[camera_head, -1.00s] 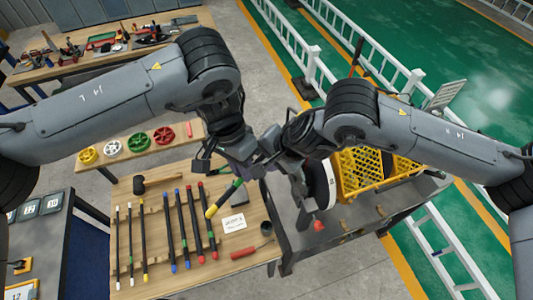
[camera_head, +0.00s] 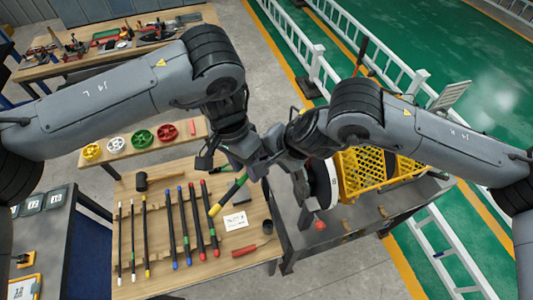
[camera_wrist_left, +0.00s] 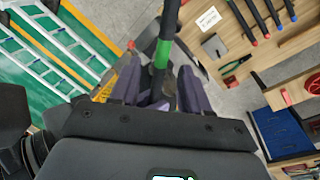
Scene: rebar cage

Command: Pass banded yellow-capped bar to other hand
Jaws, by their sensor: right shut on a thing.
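The banded yellow-capped bar (camera_head: 228,196) is black with a green band and a yellow end. It slants above the wooden table in the head view, and its upper part is hidden among the grippers. My right gripper (camera_head: 272,155) is shut on the bar, though its fingertips are mostly hidden. My left gripper (camera_head: 254,171) is close below the right one at the bar. In the left wrist view, the bar (camera_wrist_left: 162,55) passes between the spread purple-grey fingers of my left gripper (camera_wrist_left: 157,85), with gaps at its sides.
Several bars with coloured ends lie in a row on the wooden table (camera_head: 160,278). A hammer (camera_head: 142,181), a white card (camera_head: 235,221) and a red-handled tool (camera_head: 245,251) are also there. A yellow crate (camera_head: 375,172) stands on the grey cart at right.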

